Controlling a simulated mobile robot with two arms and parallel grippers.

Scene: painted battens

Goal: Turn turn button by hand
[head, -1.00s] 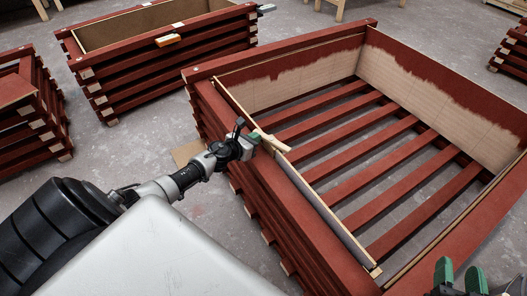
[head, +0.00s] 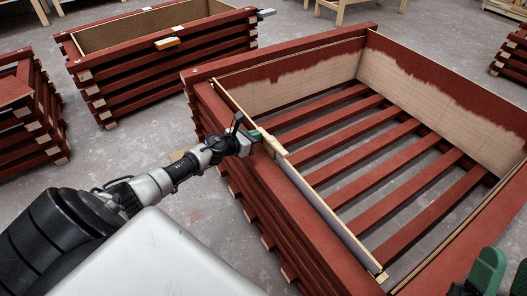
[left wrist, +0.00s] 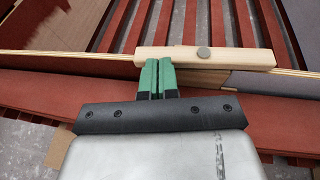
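The turn button (head: 276,147) is a short pale wooden bar on the near left edge of the red crate (head: 225,108). In the left wrist view the turn button (left wrist: 235,57) shows a round grey pivot, and it lies roughly along the thin edge of the panel beneath. My left gripper (head: 258,135) is at its far end in the head view. In the left wrist view the green fingers of my left gripper (left wrist: 157,64) are together, tips against or very close to the bar's near side; contact is unclear. My right gripper (head: 505,275) is at the lower right, cut off, fingers apart.
The crate has a slatted bottom (head: 375,185) and partly painted inner walls (head: 300,80). A further stack (head: 30,120) is at the far left. Grey floor (head: 130,155) lies between them.

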